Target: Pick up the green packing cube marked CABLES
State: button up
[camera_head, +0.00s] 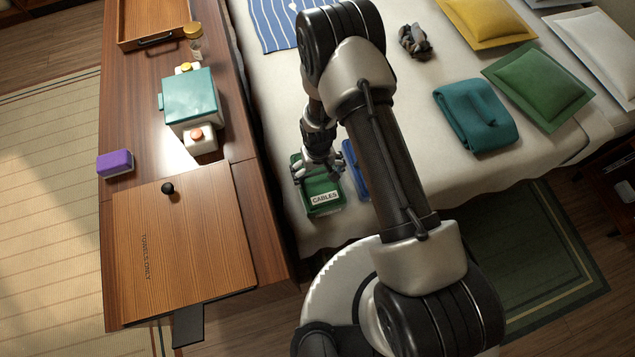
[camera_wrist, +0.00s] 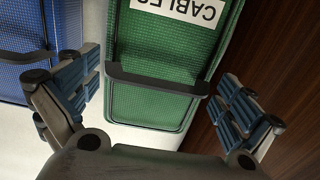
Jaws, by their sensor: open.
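The green packing cube (camera_head: 322,197) lies on the near left part of the bed, with a white CABLES label on its top. In the wrist view the green packing cube (camera_wrist: 158,112) fills the middle, with its label at the top and a dark handle strap across it. My gripper (camera_head: 318,168) is over the far end of the cube. In the wrist view my gripper (camera_wrist: 158,100) is open, one finger on each side of the cube. I cannot tell whether the fingers touch it.
A blue packing cube (camera_head: 352,170) lies close to the right of the green one, partly hidden by my arm. The wooden cabinet (camera_head: 262,235) stands close on the left. A folded teal cloth (camera_head: 475,115) and a green cushion (camera_head: 538,85) lie farther right on the bed (camera_head: 425,140).

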jog(key=shift+f, duration=0.4)
jog(key=shift+r, duration=0.1)
jog(key=c, duration=1.8)
jog(key=shift+r, duration=0.1)
